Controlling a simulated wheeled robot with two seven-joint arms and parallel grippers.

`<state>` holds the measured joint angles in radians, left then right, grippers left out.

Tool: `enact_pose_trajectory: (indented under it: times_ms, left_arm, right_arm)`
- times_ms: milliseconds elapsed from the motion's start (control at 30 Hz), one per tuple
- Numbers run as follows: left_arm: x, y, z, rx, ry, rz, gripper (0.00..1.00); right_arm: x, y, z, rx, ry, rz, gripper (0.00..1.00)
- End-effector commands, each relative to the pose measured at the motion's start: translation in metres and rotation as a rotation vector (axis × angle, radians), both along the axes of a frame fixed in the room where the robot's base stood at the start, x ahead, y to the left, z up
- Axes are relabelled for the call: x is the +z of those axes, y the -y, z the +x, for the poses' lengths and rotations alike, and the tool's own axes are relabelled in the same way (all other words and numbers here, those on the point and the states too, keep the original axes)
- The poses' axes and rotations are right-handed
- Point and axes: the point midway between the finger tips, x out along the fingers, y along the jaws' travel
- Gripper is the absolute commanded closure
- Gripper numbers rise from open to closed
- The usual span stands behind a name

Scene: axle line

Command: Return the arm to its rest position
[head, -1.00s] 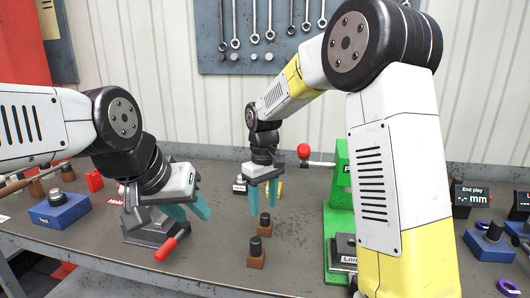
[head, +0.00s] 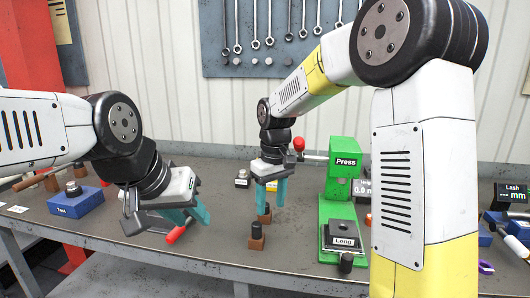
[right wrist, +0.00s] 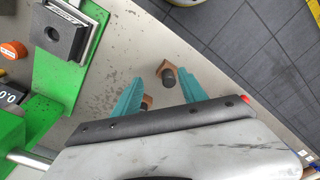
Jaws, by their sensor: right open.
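My right gripper (head: 272,205) hangs over the middle of the bench with its teal fingers spread and nothing between them. It also shows in the right wrist view (right wrist: 158,98), above brown-based dark pegs. My left gripper (head: 197,218) is low over the bench at the left, its two teal fingertips apart. I see nothing held in it. My right arm crosses the right side of the head view, bent at a high elbow.
The green press (head: 340,205) stands just right of my right gripper, with a block marked Long (head: 343,240). A brown-based peg (head: 257,238) stands in front. A blue Test block (head: 76,203) is at the left. A wrench board (head: 270,40) hangs behind.

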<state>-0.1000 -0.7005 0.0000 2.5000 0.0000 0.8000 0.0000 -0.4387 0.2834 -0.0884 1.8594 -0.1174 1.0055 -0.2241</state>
Motion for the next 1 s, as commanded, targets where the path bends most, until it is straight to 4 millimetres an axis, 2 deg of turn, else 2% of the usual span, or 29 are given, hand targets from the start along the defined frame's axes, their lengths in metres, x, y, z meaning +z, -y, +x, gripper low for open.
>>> enact_pose_trajectory:
  times_ms: [167, 367, 467, 667, 800, 1000]
  left_arm:
    - [0.000, 0.000, 0.000, 0.000, -0.001, 0.000, 0.64]
    - [0.000, 0.000, 0.000, 0.000, -0.001, 0.000, 0.64]
    - [0.000, 0.000, 0.000, 0.000, -0.001, 0.000, 0.64]
    - [0.000, 0.000, 0.000, 0.000, -0.001, 0.000, 0.64]
    - [0.000, 0.000, 0.000, 0.000, -0.001, 0.000, 0.64]
    - [0.000, 0.000, 0.000, 0.000, -0.001, 0.000, 0.64]
  right_arm:
    - [0.019, 0.017, -0.014, -0.054, 0.035, 0.036, 0.50]
    - [0.046, 0.043, -0.039, -0.142, 0.093, 0.092, 0.50]
    - [0.062, 0.061, -0.060, -0.206, 0.138, 0.132, 0.50]
    - [0.087, 0.098, -0.119, -0.367, 0.257, 0.223, 0.50]
    - [0.091, 0.115, -0.156, -0.466, 0.337, 0.273, 0.50]
    - [0.088, 0.125, -0.186, -0.550, 0.405, 0.312, 0.50]
